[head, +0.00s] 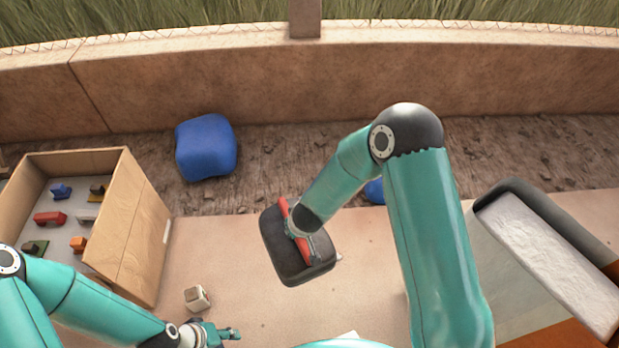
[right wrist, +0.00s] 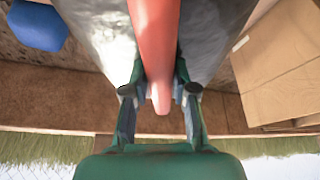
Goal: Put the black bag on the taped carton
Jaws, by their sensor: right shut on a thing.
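The black bag (head: 277,248) is a dark, rounded block with a red handle (head: 304,250), near the middle of the head view. My right gripper (right wrist: 160,95) is shut on the red handle, which runs between its fingers in the right wrist view. The bag's grey sides (right wrist: 100,30) show on both sides of the handle. I cannot tell whether the bag is clear of the ground. My left gripper (head: 230,333) is low in the head view, left of the bag and apart from it; its opening is unclear. I cannot pick out a taped carton for certain.
An open tan box (head: 145,235) with several small toy vehicles stands at the left. A small beige cube (head: 197,298) lies beside it. A blue lump (head: 206,148) lies near the wall (head: 250,85). A grey-edged object with a white top (head: 550,255) is at the right.

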